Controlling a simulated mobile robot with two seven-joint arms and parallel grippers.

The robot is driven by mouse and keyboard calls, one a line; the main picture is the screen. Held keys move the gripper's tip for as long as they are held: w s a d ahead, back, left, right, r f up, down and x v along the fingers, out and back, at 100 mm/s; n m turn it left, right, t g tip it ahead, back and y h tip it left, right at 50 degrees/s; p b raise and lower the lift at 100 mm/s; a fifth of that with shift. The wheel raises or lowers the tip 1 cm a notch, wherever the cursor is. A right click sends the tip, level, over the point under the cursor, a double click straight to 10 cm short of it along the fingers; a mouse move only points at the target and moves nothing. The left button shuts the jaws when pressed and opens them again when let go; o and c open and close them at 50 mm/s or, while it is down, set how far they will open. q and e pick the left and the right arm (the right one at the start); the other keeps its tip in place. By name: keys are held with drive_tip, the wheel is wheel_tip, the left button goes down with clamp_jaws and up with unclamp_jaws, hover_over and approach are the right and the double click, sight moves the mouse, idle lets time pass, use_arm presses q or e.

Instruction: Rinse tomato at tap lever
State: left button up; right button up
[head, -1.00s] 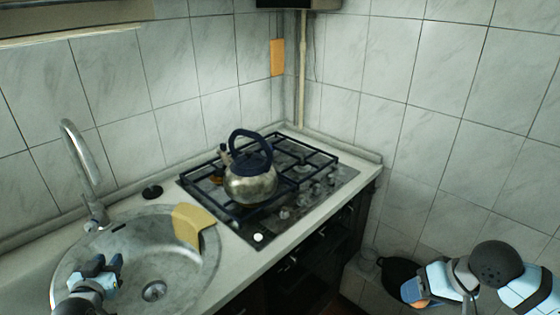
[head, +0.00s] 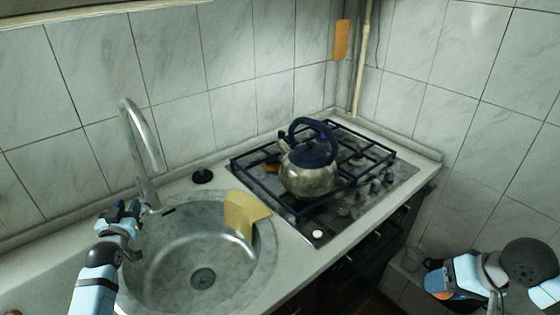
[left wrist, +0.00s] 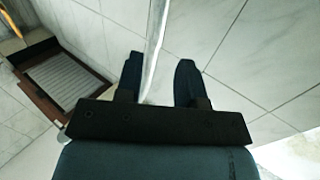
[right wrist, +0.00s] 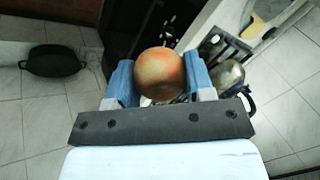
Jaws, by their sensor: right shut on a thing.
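The tomato (right wrist: 160,74) is round and orange-red, held between the fingers of my right gripper (right wrist: 162,85) in the right wrist view. In the head view, the right gripper (head: 432,278) is at the lower right, away from the sink, with a bit of the tomato (head: 438,295) showing. The chrome tap (head: 140,145) stands behind the sink (head: 262,262). My left gripper (head: 122,212) is over the sink's left rim, beside the tap base. Its fingers are apart and empty in the left wrist view (left wrist: 158,78). The tap lever is not clearly visible near the gripper.
A yellow cloth or sponge (head: 243,212) lies over the sink's right rim. A kettle (head: 309,170) stands on the gas hob (head: 385,185). A black plug (head: 202,176) lies behind the sink. A dark pan (right wrist: 53,61) is on the floor in the right wrist view.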

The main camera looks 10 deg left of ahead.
sight(138, 186)
use_arm(q)
drive_tip(key=x, duration=0.9)
drive_tip(key=shift+w+a, duration=0.15)
drive_tip(key=shift+w, duration=0.15)
drive_tip(key=shift+c, duration=0.2)
drive_tip(key=shift+f, duration=0.1)
clamp_jaws()
